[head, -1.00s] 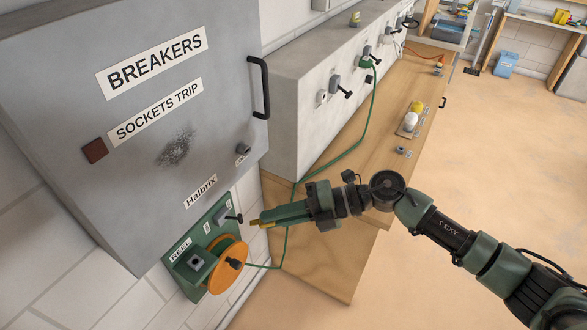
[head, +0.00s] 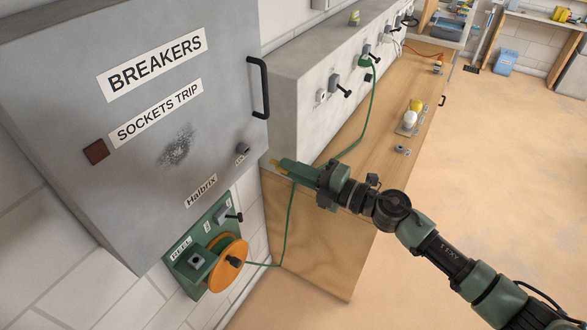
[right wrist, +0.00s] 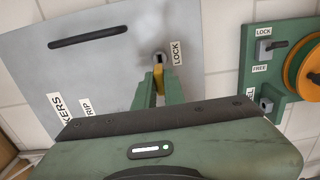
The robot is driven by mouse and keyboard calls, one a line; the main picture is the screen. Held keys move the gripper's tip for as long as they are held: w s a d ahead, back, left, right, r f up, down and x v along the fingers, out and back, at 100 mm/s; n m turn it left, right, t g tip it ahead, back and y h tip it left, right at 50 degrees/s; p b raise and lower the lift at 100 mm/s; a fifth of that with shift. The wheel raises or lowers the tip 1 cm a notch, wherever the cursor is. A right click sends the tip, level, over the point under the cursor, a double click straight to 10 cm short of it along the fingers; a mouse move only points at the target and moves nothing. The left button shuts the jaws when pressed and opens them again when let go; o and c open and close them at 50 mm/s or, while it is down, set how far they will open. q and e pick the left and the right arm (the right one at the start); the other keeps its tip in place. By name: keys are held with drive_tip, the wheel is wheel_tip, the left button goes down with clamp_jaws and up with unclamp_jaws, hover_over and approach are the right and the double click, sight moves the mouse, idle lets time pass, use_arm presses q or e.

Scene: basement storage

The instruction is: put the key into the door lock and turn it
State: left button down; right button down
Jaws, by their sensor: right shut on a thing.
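The grey breaker cabinet door (head: 130,115) is shut, with a small round lock (head: 242,149) near its lower right corner. In the right wrist view the lock (right wrist: 160,57) sits beside a LOCK label. My right gripper (head: 283,165) is shut on a brass-yellow key (head: 273,162), whose tip points at the door. In the head view a gap separates the key from the lock. In the right wrist view the key (right wrist: 158,76) lines up just below the lock; the fingers hide part of it. My left gripper is not in view.
Below the cabinet is a green reel panel (head: 187,262) with an orange reel (head: 229,264); its green cord runs behind my right gripper. A wooden bench (head: 330,235) and a grey box with levers (head: 300,95) stand to the right. The floor (head: 480,170) is clear.

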sight(272, 161)
drive_tip(key=x, duration=0.2)
drive_tip(key=shift+w+a+r, duration=0.1)
drive_tip(key=shift+w+a, duration=0.05)
drive_tip(key=shift+a, duration=0.15)
drive_tip(key=shift+p+x, duration=0.35)
drive_tip(key=shift+x, duration=1.05)
drive_tip(key=shift+p, duration=0.4)
idle(0.5)
drive_tip(key=shift+x, duration=1.65)
drive_tip(key=c, duration=1.4)
unclamp_jaws()
